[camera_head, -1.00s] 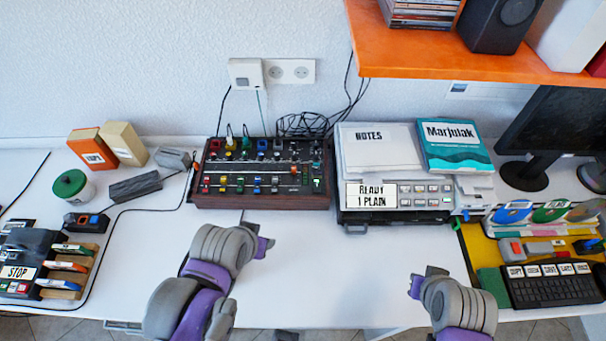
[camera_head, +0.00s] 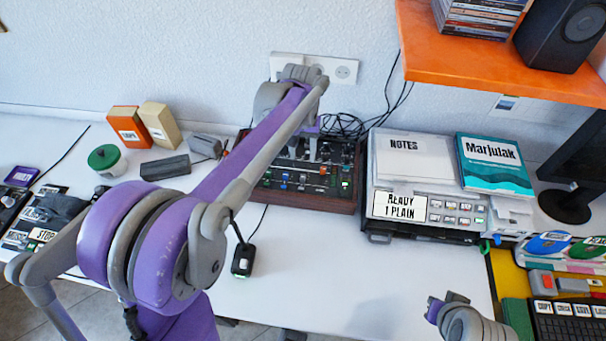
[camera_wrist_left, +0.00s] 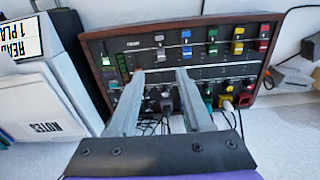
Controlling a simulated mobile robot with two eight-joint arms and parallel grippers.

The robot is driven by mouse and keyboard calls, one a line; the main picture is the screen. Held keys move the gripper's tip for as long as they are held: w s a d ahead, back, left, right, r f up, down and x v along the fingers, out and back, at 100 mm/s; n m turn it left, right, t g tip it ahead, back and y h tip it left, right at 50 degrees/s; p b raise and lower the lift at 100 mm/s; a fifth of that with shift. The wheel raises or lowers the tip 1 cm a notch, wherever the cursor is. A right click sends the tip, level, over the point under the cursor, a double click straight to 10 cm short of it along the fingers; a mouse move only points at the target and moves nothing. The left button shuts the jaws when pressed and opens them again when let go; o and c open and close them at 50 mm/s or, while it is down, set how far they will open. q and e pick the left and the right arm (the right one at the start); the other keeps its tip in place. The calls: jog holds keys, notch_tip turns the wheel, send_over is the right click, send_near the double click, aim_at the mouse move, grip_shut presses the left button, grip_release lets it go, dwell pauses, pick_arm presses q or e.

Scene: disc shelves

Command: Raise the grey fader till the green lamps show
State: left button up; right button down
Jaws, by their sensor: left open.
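The mixing console (camera_head: 345,207) stands by the back wall. It also shows in the left wrist view (camera_wrist_left: 95,45), turned round. There the grey fader (camera_wrist_left: 160,38) is the leftmost in a row of coloured faders; the blue one (camera_wrist_left: 186,35) is beside it. A column of small lamps (camera_wrist_left: 123,68), some lit green, is left of the grey fader. My left gripper (camera_head: 313,150) is over the console; its open, empty fingers (camera_wrist_left: 157,82) frame part of the panel, apart from the grey fader. My right gripper (camera_head: 446,304) is low at right, its opening unclear.
The printer-like machine (camera_head: 400,232) marked READY 1 PLAIN stands right of the console, close by. An orange shelf (camera_head: 455,60) overhangs the right. Black cables (camera_head: 345,125) lie behind the console. The front middle of the desk (camera_head: 340,270) is clear.

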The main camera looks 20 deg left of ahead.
aim_at(303, 176)
pick_arm(q)
jog(key=f, duration=0.7)
jog(key=w+f, duration=0.1)
jog(key=f, duration=0.3)
jog(key=shift+w+a+f+b, duration=0.1)
jog(key=shift+a+f+b, duration=0.1)
jog(key=shift+f+b, duration=0.1)
jog(key=shift+c, duration=0.2)
jog(key=shift+r, duration=0.1)
grip_shut()
dwell(0.8)
